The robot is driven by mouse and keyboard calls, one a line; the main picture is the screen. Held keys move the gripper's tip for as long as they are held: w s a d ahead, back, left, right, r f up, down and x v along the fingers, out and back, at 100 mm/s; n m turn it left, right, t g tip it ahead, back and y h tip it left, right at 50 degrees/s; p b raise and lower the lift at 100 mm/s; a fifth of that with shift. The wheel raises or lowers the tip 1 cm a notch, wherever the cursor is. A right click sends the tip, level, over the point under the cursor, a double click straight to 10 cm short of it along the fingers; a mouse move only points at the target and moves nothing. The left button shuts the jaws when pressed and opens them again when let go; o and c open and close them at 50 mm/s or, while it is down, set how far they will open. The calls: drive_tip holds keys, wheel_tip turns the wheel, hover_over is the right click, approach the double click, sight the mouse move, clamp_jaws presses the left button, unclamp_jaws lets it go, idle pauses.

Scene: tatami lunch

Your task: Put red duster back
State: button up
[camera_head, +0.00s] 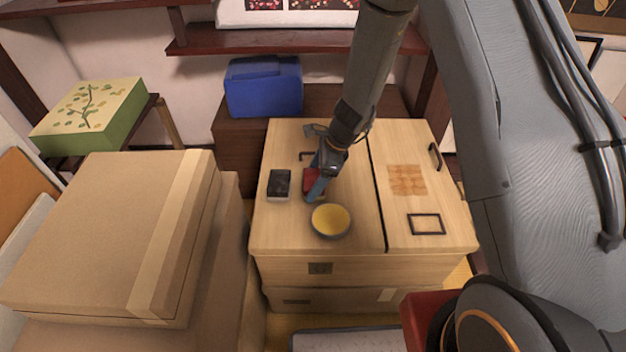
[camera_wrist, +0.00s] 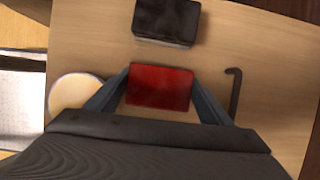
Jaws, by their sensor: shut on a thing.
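The red duster (camera_wrist: 160,87) is a small red block between the fingers of my gripper (camera_wrist: 161,90) in the wrist view. In the head view the duster (camera_head: 311,181) shows partly behind my gripper (camera_head: 314,190), low over the wooden cabinet top (camera_head: 288,232). My gripper is shut on the duster. I cannot tell whether the duster touches the wood. A black duster-like block (camera_head: 279,183) lies just to the left in the head view; it also shows in the wrist view (camera_wrist: 167,21), ahead of the red one.
A yellow-lined bowl (camera_head: 330,220) stands close in front of my gripper. Dark handles (camera_head: 435,156) and a small dark frame (camera_head: 426,224) are on the cabinet top. A blue box (camera_head: 263,88) stands behind. Large cardboard boxes (camera_head: 95,225) fill the left.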

drive_tip(key=shift+f, duration=0.15)
drive_tip(key=o, duration=1)
drive_tip(key=v, duration=1.1)
drive_tip(key=s+d+r+n+h, duration=0.2)
drive_tip(key=s+d+r+n, duration=0.5)
drive_tip(key=s, duration=0.4)
drive_tip(key=s+d+r+n+h, duration=0.2)
drive_tip(key=s+d+r+n, duration=0.6)
drive_tip(key=s+d, duration=0.3)
drive_tip(key=shift+s+r+n+p, duration=0.2)
drive_tip(key=shift+r+n+p, duration=0.1)
drive_tip(key=shift+n, duration=0.5)
drive_tip(key=shift+d, duration=0.1)
